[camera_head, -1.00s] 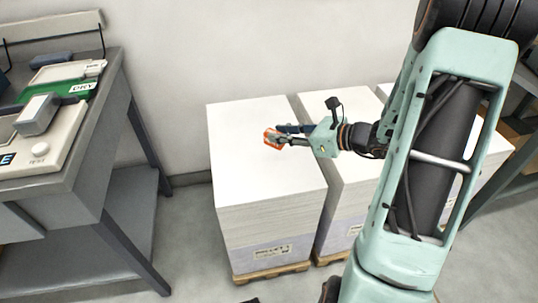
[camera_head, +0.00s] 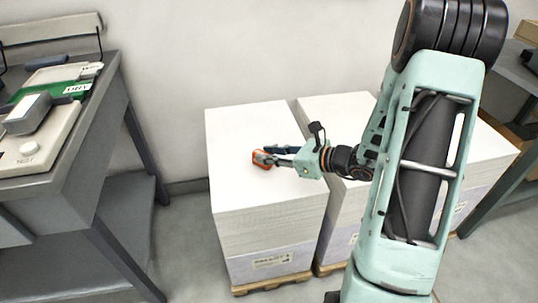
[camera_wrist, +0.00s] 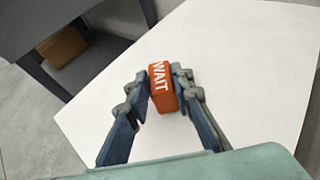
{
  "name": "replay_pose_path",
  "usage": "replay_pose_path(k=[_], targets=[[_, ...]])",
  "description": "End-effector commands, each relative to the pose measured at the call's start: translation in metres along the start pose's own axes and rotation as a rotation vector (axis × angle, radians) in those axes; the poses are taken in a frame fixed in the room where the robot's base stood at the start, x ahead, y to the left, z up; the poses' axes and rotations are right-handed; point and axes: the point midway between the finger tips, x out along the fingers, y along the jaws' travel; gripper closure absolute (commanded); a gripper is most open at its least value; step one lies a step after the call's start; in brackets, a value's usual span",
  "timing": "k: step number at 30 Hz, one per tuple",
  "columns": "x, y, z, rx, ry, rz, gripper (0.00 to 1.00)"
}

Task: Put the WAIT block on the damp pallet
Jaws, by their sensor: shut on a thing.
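The WAIT block (camera_wrist: 162,86) is orange-red with white lettering. In the wrist view it sits between the two fingertips of my gripper (camera_wrist: 160,82), which is shut on it. In the head view the block (camera_head: 260,160) shows at the tip of my gripper (camera_head: 268,158), over the top of the left paper stack (camera_head: 240,130). I cannot tell whether the block touches the paper. This stack stands on a wooden pallet (camera_head: 270,285) and has a label (camera_head: 272,260) on its front, too small to read surely. Nothing seen marks which pallet is damp.
More paper stacks stand to the right, the middle one (camera_head: 335,105) close beside the left stack. A grey bench (camera_head: 60,185) at the left holds a device and a green DRY-marked item (camera_head: 66,90). Another table (camera_head: 508,75) stands at the far right. A wall is behind.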

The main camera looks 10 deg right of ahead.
Motion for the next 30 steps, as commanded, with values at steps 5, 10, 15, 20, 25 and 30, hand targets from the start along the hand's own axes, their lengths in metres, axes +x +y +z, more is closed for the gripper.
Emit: replay_pose_path(k=[5,10,15,20,25,30], targets=[[0.001,0.000,-0.002,0.000,0.000,0.000,0.67],[0.001,0.000,-0.002,0.000,0.000,0.000,0.62],[0.000,0.000,-0.001,0.000,0.000,0.000,0.62],[-0.012,-0.002,0.003,0.001,0.001,-0.004,0.62],[-0.048,-0.002,0.004,0.001,0.001,-0.006,0.62],[-0.085,-0.001,0.004,0.001,0.001,-0.005,0.62]])
